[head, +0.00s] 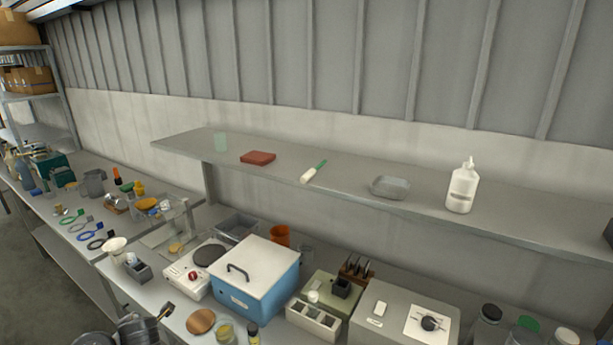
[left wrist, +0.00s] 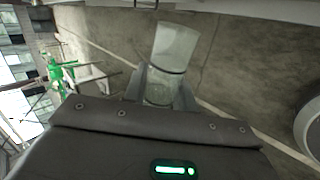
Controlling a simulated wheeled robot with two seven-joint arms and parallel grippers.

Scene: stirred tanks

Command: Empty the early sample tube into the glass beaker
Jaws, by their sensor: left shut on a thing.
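In the left wrist view my left gripper (left wrist: 160,90) is shut on a clear, cylindrical vessel (left wrist: 176,47). The vessel sticks out past the fingertips, and a thin dark line runs across it near the fingers. I cannot tell from its look whether it is the early sample tube or the glass beaker, nor whether it holds liquid. No labelled tube can be made out. My right gripper is not in view.
The grey shelf (head: 340,190) also bears a red block (head: 258,158), a green-and-white tool (head: 313,172), a clear dish (head: 390,187) and a white bottle (head: 462,188). Below, the bench is crowded: a blue box (head: 258,278), a hotplate (head: 196,268), an orange cup (head: 279,235).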

